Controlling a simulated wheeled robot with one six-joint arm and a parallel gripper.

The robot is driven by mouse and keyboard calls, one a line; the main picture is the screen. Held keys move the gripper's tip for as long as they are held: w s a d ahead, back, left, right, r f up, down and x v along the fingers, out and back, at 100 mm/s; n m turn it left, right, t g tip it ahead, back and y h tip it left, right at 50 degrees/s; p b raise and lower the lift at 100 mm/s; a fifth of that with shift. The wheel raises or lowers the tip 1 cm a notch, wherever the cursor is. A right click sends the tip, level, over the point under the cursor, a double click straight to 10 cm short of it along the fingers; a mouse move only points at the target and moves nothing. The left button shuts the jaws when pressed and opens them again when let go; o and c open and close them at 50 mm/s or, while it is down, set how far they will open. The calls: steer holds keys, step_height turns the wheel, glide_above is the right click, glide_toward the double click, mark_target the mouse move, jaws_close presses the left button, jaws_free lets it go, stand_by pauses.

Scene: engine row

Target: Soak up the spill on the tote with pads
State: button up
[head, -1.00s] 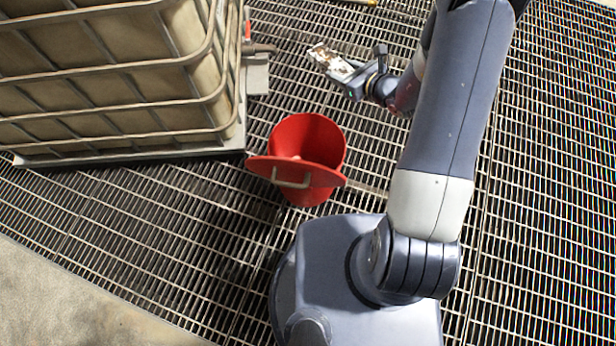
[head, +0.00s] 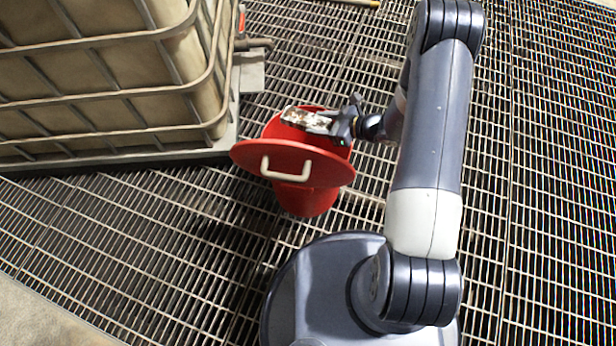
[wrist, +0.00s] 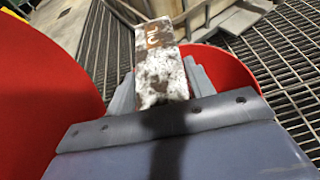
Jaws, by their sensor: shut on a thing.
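The caged tote (head: 115,92) stands at the left in the head view, with beige sides behind grey bars. My gripper (head: 327,122) is shut on a pad (head: 303,119), white with dark brown stains. The pad also shows in the wrist view (wrist: 160,78), between the jaws. It is over the open mouth of a red bin (head: 306,202). The bin's round red lid (head: 325,171), with a pale handle, is tilted open on the near side. I cannot make out a spill on the tote's visible sides. The bin's inside is mostly hidden.
The floor is metal grating (head: 545,200), open to the right of my arm. The tote's base edge (head: 120,158) lies close left of the bin. A valve or pipe fitting (head: 256,43) juts from the tote's right side.

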step_height(320, 180, down, 6)
steer(key=b, duration=0.3)
stand_by(0.3)
steer(key=o, duration=1.1)
steer(key=p+v, duration=0.2)
steer(key=v, duration=0.8)
steer(key=shift+s+d+r, duration=0.15)
steer(key=shift+s+d, duration=0.05)
steer(key=shift+d, duration=0.05)
steer(key=shift+a, duration=0.1)
